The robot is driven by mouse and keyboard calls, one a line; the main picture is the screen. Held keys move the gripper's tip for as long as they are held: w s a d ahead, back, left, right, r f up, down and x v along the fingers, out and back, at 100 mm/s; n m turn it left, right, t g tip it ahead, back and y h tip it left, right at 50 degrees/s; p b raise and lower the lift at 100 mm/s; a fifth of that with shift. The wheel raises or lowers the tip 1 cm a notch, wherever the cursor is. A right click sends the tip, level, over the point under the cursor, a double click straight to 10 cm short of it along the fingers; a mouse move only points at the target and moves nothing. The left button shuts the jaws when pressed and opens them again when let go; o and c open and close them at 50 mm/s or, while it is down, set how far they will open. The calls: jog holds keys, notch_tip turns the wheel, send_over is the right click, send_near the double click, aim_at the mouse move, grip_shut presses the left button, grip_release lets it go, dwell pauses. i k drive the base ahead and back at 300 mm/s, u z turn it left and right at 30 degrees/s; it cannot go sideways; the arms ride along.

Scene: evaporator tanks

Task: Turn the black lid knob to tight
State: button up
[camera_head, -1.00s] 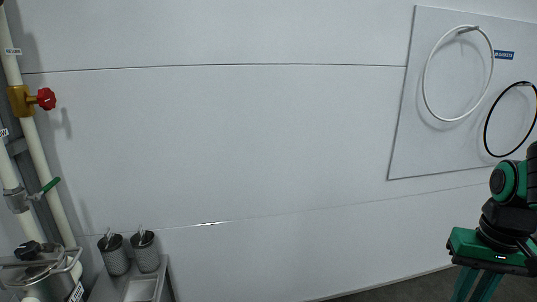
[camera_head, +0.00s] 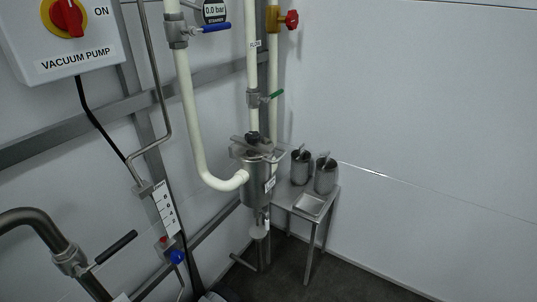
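The black lid knob (camera_head: 252,138) sits on top of a small steel strainer pot (camera_head: 257,175) in the middle of the head view, with a metal bar across the lid beside it. White pipes come to the pot from the left and from above. The knob is small here, and I cannot tell how tight it is. My gripper is not in view.
A small steel table (camera_head: 325,205) with two mesh baskets (camera_head: 313,170) and a shallow tray (camera_head: 309,204) stands right of the pot. A blue-handled valve (camera_head: 216,28), a green-handled valve (camera_head: 275,95) and a red knob (camera_head: 291,20) are above. Open floor (camera_head: 345,275) lies in front.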

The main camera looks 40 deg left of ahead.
aim_at(252, 136)
jog(key=u, duration=1.05)
jog(key=k, duration=1.3)
jog(key=z, duration=0.55)
jog(key=i, duration=1.8)
jog(key=u, duration=1.25)
jog(key=i, duration=0.7)
jog(key=u, duration=0.4)
